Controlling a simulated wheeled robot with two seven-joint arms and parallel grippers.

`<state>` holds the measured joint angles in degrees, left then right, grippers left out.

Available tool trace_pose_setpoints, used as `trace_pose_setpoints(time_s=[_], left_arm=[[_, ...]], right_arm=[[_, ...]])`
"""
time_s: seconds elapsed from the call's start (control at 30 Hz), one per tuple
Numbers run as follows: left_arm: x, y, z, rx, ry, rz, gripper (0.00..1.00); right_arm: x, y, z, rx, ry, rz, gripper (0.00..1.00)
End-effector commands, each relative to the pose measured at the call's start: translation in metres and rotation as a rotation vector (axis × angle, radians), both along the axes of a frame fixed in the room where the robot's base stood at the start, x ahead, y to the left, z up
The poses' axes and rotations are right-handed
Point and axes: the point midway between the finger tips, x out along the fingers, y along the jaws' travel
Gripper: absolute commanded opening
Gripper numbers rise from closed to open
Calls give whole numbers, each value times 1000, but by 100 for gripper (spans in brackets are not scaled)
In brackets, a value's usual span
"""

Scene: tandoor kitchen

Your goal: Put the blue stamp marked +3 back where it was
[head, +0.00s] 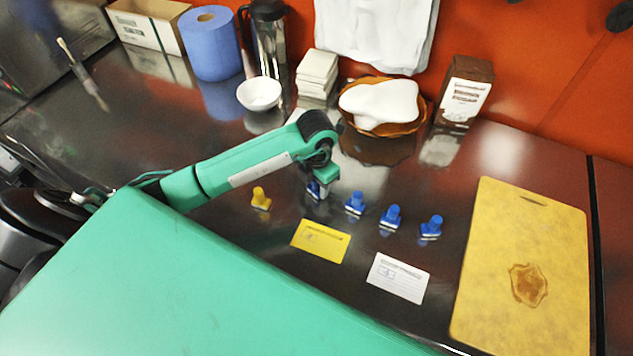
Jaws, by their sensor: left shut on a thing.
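My left gripper (324,194) reaches in from the left and points down at the steel counter. It is shut on a small blue stamp (313,189), which is partly hidden by the gripper; I cannot tell whether it touches the counter. Three more blue stamps stand upright in a slanting row to its right: a near one (355,203), a middle one (391,216) and a far right one (431,227). A yellow stamp (260,198) stands to the left of the gripper. The marks on the stamps are too small to read. My right gripper is not in view.
A yellow card (320,241) and a white card (398,278) lie in front of the stamps. A yellow board (524,270) lies at right. Behind stand a bowl (259,93), a basket (384,129) with white cloth, and a brown carton (465,92).

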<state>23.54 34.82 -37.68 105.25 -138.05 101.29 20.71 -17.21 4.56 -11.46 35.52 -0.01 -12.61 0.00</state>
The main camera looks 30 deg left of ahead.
Motion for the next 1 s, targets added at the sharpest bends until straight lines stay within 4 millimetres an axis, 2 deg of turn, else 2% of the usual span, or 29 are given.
trace_pose_setpoints(time_s=[0.03,0.13,0.5,0.57,1.0], left_arm=[[0,0,-1,0,0,0,45],[0,0,-1,0,0,0,63],[0,0,4,0,1,0,63],[1,0,8,0,-3,-1,63],[1,0,97,1,-4,-1,63]], right_arm=[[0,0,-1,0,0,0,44],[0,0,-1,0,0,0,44],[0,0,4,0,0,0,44],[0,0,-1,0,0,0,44],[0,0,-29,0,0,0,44]])
